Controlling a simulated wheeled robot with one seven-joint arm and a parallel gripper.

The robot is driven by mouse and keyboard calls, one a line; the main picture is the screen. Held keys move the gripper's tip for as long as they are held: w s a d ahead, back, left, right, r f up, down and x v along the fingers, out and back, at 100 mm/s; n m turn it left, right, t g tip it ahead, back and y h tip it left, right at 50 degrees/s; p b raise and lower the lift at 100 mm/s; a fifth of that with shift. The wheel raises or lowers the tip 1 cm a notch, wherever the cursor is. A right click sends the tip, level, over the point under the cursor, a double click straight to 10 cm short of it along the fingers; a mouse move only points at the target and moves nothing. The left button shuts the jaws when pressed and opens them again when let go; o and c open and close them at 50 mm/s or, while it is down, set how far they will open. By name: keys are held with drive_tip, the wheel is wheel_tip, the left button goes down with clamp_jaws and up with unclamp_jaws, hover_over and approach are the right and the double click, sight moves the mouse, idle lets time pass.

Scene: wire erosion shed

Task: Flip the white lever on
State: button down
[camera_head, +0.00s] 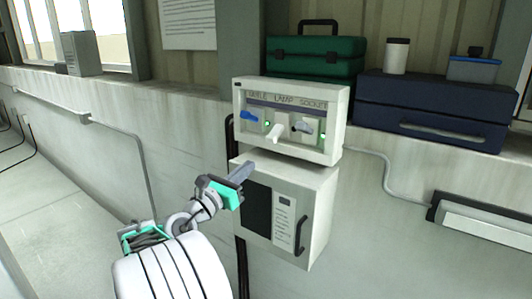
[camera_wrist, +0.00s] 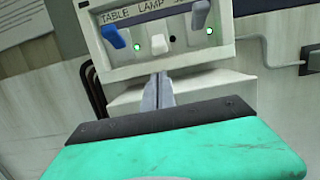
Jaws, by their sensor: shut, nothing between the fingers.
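The switch panel (camera_head: 340,125) is a pale box on the wall with a row of three levers, marked TABLE, LAMP and SOCKET. The white lever (camera_head: 275,133) is the middle one, under LAMP, and its handle slants downward and outward. It also shows in the wrist view (camera_wrist: 151,34), with a dark indicator just right of it. My gripper (camera_head: 247,167) is shut and empty, in front of and below the panel. In the wrist view its fingertips (camera_wrist: 160,78) point up just below the white lever, with a gap between them.
A blue lever (camera_head: 249,117) is to the left and a grey lever (camera_head: 302,127) to the right, each beside a green light. A white cabinet (camera_head: 318,205) with a dark handle is below the panel. Green (camera_head: 315,58) and navy (camera_head: 435,110) cases stand on the ledge.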

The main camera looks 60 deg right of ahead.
sight(275, 134)
drive_tip(key=p+x, duration=0.1)
drive_tip(key=x, duration=0.9)
drive_tip(key=shift+p, duration=0.3)
